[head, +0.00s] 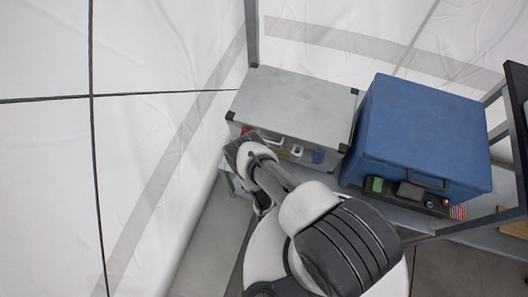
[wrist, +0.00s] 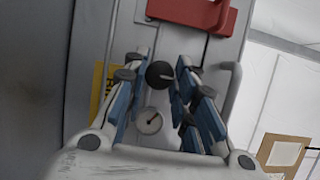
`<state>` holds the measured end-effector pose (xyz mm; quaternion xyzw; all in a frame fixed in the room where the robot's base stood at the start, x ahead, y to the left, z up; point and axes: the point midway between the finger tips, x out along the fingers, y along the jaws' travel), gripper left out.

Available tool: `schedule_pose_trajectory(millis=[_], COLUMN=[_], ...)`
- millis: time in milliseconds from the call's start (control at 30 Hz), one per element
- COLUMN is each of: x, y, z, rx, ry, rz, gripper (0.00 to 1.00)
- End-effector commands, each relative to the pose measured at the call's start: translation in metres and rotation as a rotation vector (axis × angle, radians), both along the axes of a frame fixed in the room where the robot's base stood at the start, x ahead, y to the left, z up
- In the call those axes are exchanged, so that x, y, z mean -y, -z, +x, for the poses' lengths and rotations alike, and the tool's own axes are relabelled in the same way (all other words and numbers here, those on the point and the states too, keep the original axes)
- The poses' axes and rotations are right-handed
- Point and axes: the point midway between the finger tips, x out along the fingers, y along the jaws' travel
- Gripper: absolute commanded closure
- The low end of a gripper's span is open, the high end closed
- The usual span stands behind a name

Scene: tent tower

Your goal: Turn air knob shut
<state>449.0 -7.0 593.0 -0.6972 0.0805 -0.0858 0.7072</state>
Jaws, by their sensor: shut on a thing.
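A round black knob (wrist: 160,74) sits on the grey front panel (wrist: 85,30) in the wrist view. I take it to be the air knob. My gripper (wrist: 163,68) is shut on it, with blue-padded fingers on its left and right sides. In the head view my gripper is at the left front of the grey case (head: 292,100), and my own arm hides the knob.
A red block with a handle (wrist: 193,12) is above the knob in the wrist view. A grey bar handle (wrist: 232,90) runs close to the right finger. A blue box (head: 420,130) stands right of the case. White tent walls (head: 160,50) rise behind and left.

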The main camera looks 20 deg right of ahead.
Motion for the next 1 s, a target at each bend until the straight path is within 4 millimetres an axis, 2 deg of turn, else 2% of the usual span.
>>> schedule_pose_trajectory(millis=[100, 133, 400, 1000], x=[-0.0002, -0.0002, -0.0001, -0.0001], y=[-0.0001, -0.0001, -0.0001, -0.003], z=[0.0003, 0.0003, 0.0002, 0.0001], rx=[0.0, 0.0, 0.0, -0.028], ry=[0.0, 0.0, 0.0, 0.0], rz=[0.001, 0.0, 0.0, -0.04], gripper=[0.99, 0.74, 0.56, 0.55])
